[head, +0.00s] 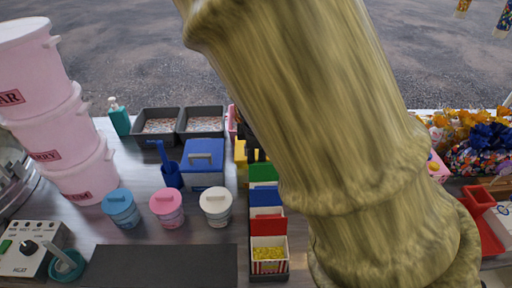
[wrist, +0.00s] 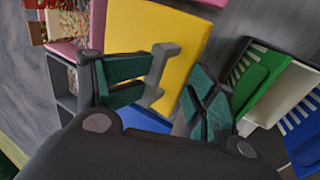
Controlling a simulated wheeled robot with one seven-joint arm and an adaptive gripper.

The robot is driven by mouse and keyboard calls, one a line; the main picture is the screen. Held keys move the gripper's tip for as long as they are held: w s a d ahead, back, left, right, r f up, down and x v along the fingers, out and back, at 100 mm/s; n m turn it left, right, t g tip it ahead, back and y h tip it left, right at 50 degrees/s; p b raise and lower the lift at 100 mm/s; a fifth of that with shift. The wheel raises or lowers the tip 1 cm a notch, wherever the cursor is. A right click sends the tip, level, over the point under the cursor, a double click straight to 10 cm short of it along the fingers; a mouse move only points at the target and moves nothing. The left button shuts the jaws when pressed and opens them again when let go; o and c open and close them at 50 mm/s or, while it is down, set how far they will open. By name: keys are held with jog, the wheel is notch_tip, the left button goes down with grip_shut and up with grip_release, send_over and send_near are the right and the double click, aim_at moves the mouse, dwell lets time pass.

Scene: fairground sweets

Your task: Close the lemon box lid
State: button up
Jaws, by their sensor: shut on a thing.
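The lemon box's yellow lid (wrist: 190,25) fills the upper middle of the wrist view, with a grey bar handle (wrist: 160,75) on it. My gripper (wrist: 165,92) has its green-padded fingers on either side of this handle and is shut on it. In the head view a yellow part of the lemon box (head: 240,152) shows beside my arm, in the row of boxes. My arm hides most of it there, so I cannot tell how far the lid is tilted.
Green (head: 263,172), blue (head: 266,197) and red (head: 268,224) lids stand in the same row, close in front. A blue lidded tub (head: 203,160) stands to the left. Three round lidded pots, including a pink one (head: 167,205), stand nearer. A dark mat (head: 160,266) lies in front.

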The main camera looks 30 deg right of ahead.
jog(key=shift+r+p, duration=4.9)
jog(key=shift+r, duration=0.15)
jog(key=shift+c, duration=1.4)
